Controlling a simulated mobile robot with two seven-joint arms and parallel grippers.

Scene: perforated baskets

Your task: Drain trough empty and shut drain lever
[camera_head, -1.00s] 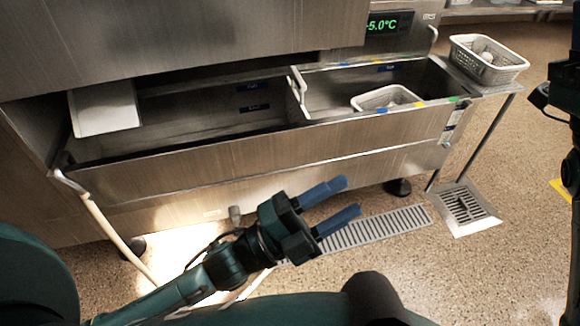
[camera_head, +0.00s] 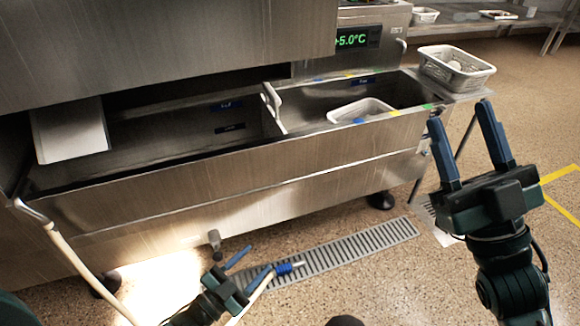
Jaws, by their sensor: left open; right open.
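The steel trough (camera_head: 180,198) runs across the view, split by a divider (camera_head: 272,108) into a long left and a shorter right compartment. I see no clear water surface in the left compartment; its floor is partly hidden. A grey knob-like fitting (camera_head: 214,239) sticks out below the trough front. My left gripper (camera_head: 250,261) is open and empty, low in front of the trough, near both. My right gripper (camera_head: 462,112) is open and empty, right of the trough.
A perforated basket (camera_head: 362,110) sits in the right compartment. Another basket (camera_head: 455,68) with pale contents stands on the right side shelf. A white panel (camera_head: 70,130) is at the left end. A floor grate (camera_head: 370,241) lies in front.

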